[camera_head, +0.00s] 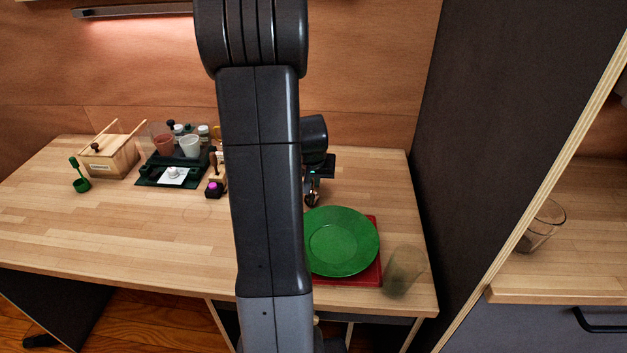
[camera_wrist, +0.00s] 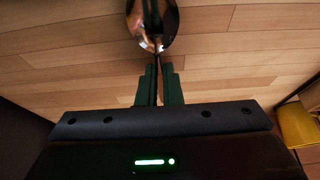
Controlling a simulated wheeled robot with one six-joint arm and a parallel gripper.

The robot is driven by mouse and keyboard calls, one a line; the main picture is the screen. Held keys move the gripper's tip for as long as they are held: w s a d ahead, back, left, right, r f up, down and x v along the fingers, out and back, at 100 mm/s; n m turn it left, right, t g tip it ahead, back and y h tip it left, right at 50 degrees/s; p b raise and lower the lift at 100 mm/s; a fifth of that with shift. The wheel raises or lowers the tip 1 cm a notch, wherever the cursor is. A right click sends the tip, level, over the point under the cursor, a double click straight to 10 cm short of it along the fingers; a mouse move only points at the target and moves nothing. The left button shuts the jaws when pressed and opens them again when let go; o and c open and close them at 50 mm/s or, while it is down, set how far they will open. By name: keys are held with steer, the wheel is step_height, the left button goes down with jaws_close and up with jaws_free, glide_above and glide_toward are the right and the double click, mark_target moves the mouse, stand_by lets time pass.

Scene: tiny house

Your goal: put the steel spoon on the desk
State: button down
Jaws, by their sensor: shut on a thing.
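The steel spoon (camera_wrist: 153,28) shows in the wrist view as a shiny, reflective bowl beyond my fingertips. My gripper (camera_wrist: 159,80) is shut on the spoon, with the two dark green fingers close together on its thin part. A light wooden plank surface lies behind it; I cannot tell whether the spoon touches it. In the head view the desk (camera_head: 130,225) is a long light wooden top. My gripper (camera_head: 312,192) shows partly there, over the desk's back right behind the green plate, mostly hidden by my arm.
A green plate (camera_head: 342,243) sits on a red tray (camera_head: 364,277) with a clear glass (camera_head: 404,270) beside it. A wooden box (camera_head: 110,157), a green scoop-like item (camera_head: 81,181) and a dark tray (camera_head: 149,181) with cups stand at the left back. The front left desk is clear.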

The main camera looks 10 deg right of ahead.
steer(key=shift+f, duration=0.15)
steer(key=c, duration=1.6)
jaws_free()
steer(key=shift+r, duration=0.4)
steer(key=p+v, duration=0.1)
steer(key=v, duration=1)
steer(key=shift+s+a+r+p, duration=0.1)
steer(key=shift+s+r+p, duration=0.1)
steer(key=shift+r+p, duration=0.1)
steer(key=shift+f, duration=0.1)
